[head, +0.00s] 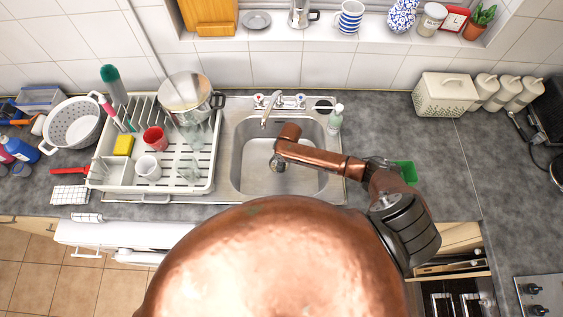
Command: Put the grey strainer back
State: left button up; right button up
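A pale grey, perforated colander (72,124) with handles stands on the counter left of the dish rack. I cannot pick out a smaller grey strainer for sure. My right arm comes in from the right and bends down over the metal sink (247,178). My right gripper (279,164) points down into the basin, small and dark. Whether its fingers are open, or hold anything, is too small to tell. It hides part of the basin floor and whatever lies beneath it. My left gripper is not in view.
A white dish rack (190,183) with a pot (185,92), red cup (154,138) and yellow sponge (123,145) stands left of the sink. The faucet (270,108) and a soap bottle (335,119) flank the basin's back. The right counter (445,160) has free room.

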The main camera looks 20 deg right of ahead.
aim_at(284, 167)
jog(key=shift+r, duration=0.1)
notch_tip(284, 167, up, 12)
jog(key=s+d, duration=0.1)
jog(key=shift+p, duration=0.3)
